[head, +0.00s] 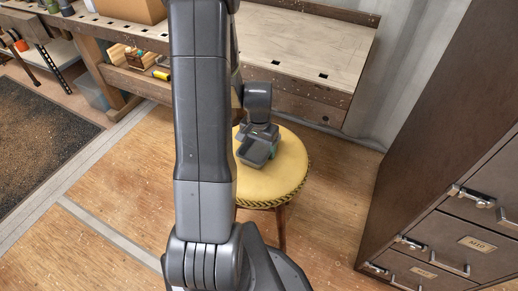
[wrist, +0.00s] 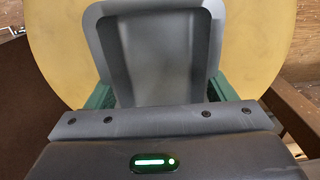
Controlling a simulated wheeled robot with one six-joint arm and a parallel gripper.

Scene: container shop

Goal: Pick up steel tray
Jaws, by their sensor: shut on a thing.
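The steel tray (head: 253,153) is a small grey rectangular tray with raised walls, at the yellow round stool's seat (head: 285,175) in the head view. In the wrist view the tray (wrist: 155,60) fills the upper middle, with the yellow seat (wrist: 55,40) behind it. My gripper (head: 258,140) is shut on the tray, coming from above and behind it. Its green fingers show on both sides of the tray's near end in the wrist view (wrist: 155,95). I cannot tell whether the tray still touches the seat. The tray's near end is hidden by the gripper body.
A wooden workbench (head: 300,50) stands behind the stool, with a cardboard box (head: 130,8) on it. A brown drawer cabinet (head: 440,150) with metal handles stands at the right. A dark mat (head: 35,135) lies at the left. Wooden floor (head: 120,200) is clear around the stool.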

